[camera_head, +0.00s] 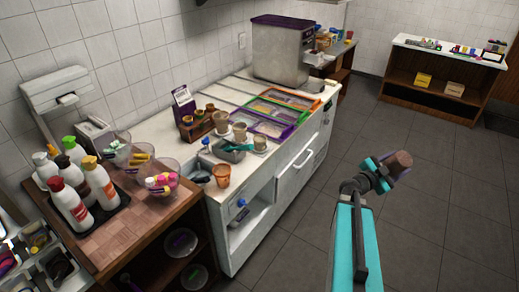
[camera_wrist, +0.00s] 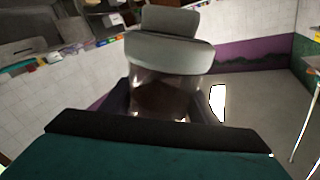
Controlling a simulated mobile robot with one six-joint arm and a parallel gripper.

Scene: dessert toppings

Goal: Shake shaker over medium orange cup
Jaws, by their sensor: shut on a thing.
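My gripper (camera_head: 385,170) is on the right in the head view, out over the open floor and well away from the counter. In the wrist view the shaker (camera_wrist: 165,90) has a clear body with dark contents and a pale grey cap, between the dark fingers (camera_wrist: 158,105). The orange cup (camera_head: 221,175) stands upright near the counter's front edge, apart from my gripper. Its inside is too small to make out.
The white counter (camera_head: 225,150) holds a grey tub (camera_head: 232,153), beige cups, a wooden cup rack (camera_head: 196,128) and topping trays (camera_head: 275,112). A grey machine (camera_head: 282,50) stands at its far end. Bottles (camera_head: 74,205) fill the left. The tiled floor (camera_head: 440,210) is clear.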

